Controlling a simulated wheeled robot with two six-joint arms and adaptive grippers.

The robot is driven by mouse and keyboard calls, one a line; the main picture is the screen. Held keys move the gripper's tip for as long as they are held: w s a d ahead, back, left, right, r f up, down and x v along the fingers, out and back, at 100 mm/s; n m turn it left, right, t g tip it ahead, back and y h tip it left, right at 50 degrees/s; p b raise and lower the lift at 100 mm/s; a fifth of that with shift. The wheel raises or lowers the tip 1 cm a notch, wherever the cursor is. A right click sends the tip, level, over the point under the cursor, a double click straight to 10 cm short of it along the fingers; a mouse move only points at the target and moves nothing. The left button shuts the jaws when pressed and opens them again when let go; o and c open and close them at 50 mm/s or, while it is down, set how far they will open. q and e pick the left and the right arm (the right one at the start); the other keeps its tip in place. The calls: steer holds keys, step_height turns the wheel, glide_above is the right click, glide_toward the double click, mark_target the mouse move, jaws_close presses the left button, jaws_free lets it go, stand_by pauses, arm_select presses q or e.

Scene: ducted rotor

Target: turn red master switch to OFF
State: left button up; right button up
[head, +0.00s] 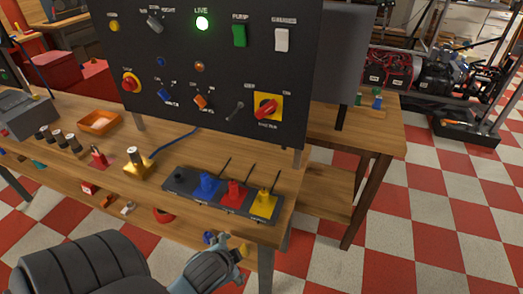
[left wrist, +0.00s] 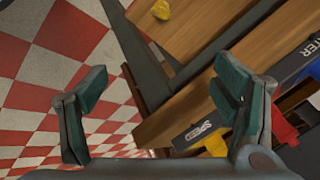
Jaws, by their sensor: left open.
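The red master switch (head: 266,107) is a red rotary handle on a yellow plate, low on the right side of the upright black panel (head: 215,65). Its handle sits at a slant; the small labels around it are too blurred to read. My left gripper (head: 232,246) is in front of the bench, below and nearer than the panel, apart from the switch. In the left wrist view my left gripper (left wrist: 160,92) is open and empty, its fingers wide apart. The switch does not show in that view. My right gripper is not in view.
A lever box (head: 222,193) with blue, red and yellow levers and thin upright rods stands on the bench (head: 285,187) before the panel. A green LIVE lamp (head: 202,23) is lit. Other knobs and toggles surround the switch. Checkered floor is open at right.

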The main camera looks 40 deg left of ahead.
arm_select(q)
steer(key=w+a+r+m+t+y, duration=0.2)
steer(key=w+a+r+m+t, duration=0.15)
steer(key=r, duration=0.35)
steer(key=w+a+r+m+t+y, duration=0.1)
steer(key=w+a+r+m+t, duration=0.15)
steer(key=w+r+m, duration=0.3)
steer(key=m+t, duration=0.5)
steer(key=m, duration=0.4)
glide_toward(263, 111)
steer(key=x, duration=0.8)
steer(key=shift+w+a+f+b, duration=0.1)
steer(key=shift+w+b, duration=0.15)
steer(key=shift+b, duration=0.1)
steer(key=shift+w+a, duration=0.1)
steer(key=shift+w, duration=0.35)
steer(key=c, duration=1.1)
